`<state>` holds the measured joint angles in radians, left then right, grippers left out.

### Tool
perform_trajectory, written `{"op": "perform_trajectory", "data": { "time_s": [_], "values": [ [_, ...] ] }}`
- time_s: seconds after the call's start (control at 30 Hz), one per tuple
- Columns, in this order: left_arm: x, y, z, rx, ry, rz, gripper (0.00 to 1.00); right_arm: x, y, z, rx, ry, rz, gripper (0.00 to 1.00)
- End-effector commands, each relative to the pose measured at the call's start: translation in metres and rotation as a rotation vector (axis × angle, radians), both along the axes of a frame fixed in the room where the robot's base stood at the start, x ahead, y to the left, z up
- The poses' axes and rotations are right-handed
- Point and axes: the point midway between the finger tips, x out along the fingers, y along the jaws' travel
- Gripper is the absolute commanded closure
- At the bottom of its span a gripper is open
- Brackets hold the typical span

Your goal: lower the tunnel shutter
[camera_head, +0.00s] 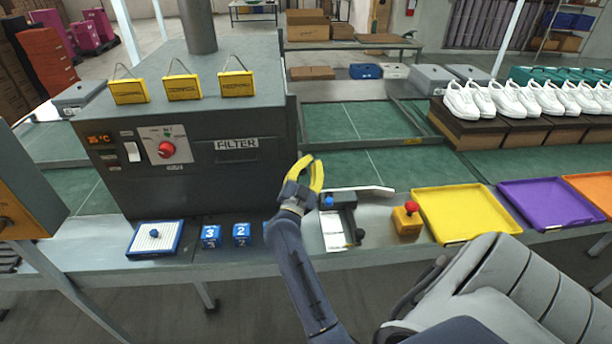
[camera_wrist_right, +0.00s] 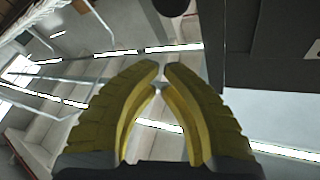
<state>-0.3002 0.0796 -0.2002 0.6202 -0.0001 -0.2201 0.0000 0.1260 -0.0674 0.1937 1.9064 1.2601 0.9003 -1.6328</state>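The tunnel (camera_head: 200,185) is a dark grey box over the green conveyor, with a FILTER label and a red knob (camera_head: 166,149) on its front. Its right end is seen almost edge-on, so I cannot make out the shutter or how high it stands. My right gripper (camera_head: 314,160) is just right of the tunnel's front right corner, pointing up. It also shows in the right wrist view (camera_wrist_right: 161,68), its yellow fingertips almost together with nothing between them. A dark panel (camera_wrist_right: 275,50) fills the upper right there, apart from the fingers. My left gripper is out of view.
Three yellow tags (camera_head: 183,87) stand on the tunnel. Blue number blocks (camera_head: 211,236) and a white tray (camera_head: 156,239) lie on the front ledge. Right of my arm are a stapler-like device (camera_head: 337,220), a red-button box (camera_head: 407,218) and a yellow tray (camera_head: 466,213). White shoes (camera_head: 510,98) stand behind.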

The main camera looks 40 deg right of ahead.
Motion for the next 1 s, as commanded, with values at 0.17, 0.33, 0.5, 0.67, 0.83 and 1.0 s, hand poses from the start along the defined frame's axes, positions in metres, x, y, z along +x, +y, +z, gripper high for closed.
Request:
{"op": "perform_trajectory", "data": {
  "time_s": [0.17, 0.33, 0.5, 0.67, 0.83, 1.0],
  "values": [
    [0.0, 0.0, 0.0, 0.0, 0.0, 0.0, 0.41, 0.015, -0.026, 0.01, -0.002, -0.002, -0.001, 1.0],
    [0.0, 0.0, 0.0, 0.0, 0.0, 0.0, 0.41, 0.023, -0.02, -0.009, 0.001, 0.003, 0.001, 1.0],
    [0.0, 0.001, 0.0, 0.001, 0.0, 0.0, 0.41, 0.027, -0.016, -0.02, 0.0, 0.002, 0.0, 1.0],
    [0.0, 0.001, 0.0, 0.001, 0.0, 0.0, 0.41, 0.029, -0.014, -0.026, 0.001, 0.001, 0.0, 1.0],
    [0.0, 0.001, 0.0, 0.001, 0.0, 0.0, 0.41, 0.03, -0.014, -0.027, 0.0, 0.0, 0.0, 1.0],
    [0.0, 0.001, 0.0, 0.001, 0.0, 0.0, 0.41, 0.03, -0.014, -0.026, 0.0, 0.0, 0.0, 1.0]
  ]
}}
